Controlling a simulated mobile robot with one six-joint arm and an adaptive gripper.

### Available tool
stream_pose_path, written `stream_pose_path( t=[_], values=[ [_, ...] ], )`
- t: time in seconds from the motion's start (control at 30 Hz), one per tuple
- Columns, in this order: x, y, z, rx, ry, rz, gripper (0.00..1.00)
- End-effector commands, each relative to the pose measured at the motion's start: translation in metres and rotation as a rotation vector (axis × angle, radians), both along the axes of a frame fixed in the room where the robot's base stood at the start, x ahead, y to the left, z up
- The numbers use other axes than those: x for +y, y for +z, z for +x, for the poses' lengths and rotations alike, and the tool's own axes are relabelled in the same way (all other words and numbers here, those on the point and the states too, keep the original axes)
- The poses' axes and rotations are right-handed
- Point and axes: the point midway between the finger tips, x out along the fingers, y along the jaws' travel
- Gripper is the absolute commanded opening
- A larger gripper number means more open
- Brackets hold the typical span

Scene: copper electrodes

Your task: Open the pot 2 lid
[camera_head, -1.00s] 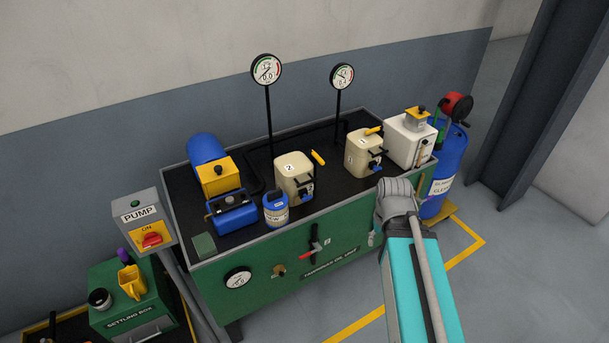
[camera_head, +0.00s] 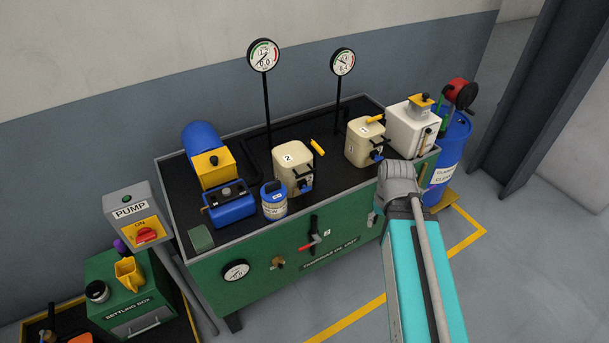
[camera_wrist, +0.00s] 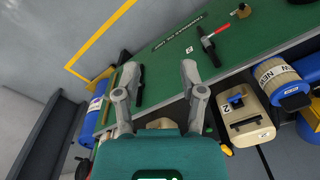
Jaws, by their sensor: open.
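Pot 2 is a beige rounded canister (camera_head: 288,170) marked 2, standing on the black top of the green bench. It has a black handle and a blue fitting on its right side. Its top looks closed in the head view. Pot 2 also shows at the right of the wrist view (camera_wrist: 255,108), tilted by the camera. My gripper (camera_wrist: 160,72) is open and empty, its two grey fingers apart in the wrist view, to the left of pot 2 and not touching it. In the head view my arm is at the right front of the bench and its fingers cannot be made out.
A blue-and-white jar (camera_head: 274,200) stands close to the left of pot 2. A second beige pot (camera_head: 363,147), a white box (camera_head: 409,135) and a blue drum (camera_head: 452,150) are to the right. Two gauges on posts rise behind. Bare bench top lies between the pots.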

Motion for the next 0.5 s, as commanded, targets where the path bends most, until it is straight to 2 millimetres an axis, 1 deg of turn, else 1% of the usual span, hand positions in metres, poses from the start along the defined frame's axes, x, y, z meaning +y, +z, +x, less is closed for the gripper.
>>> stream_pose_path(
  t=[0.03,0.07,0.17,0.27,0.4,0.5],
  values=[
    [0.003,-0.007,0.004,-0.007,-0.004,0.02,0.53],
    [0.001,-0.01,0.006,-0.012,-0.012,0.034,0.53],
    [0.011,-0.022,0.016,-0.038,-0.027,0.102,0.53],
    [0.026,-0.035,0.029,-0.071,-0.049,0.196,0.53],
    [0.049,-0.052,0.051,-0.125,-0.096,0.359,0.53],
    [0.066,-0.061,0.069,-0.164,-0.136,0.486,0.53]
  ],
)
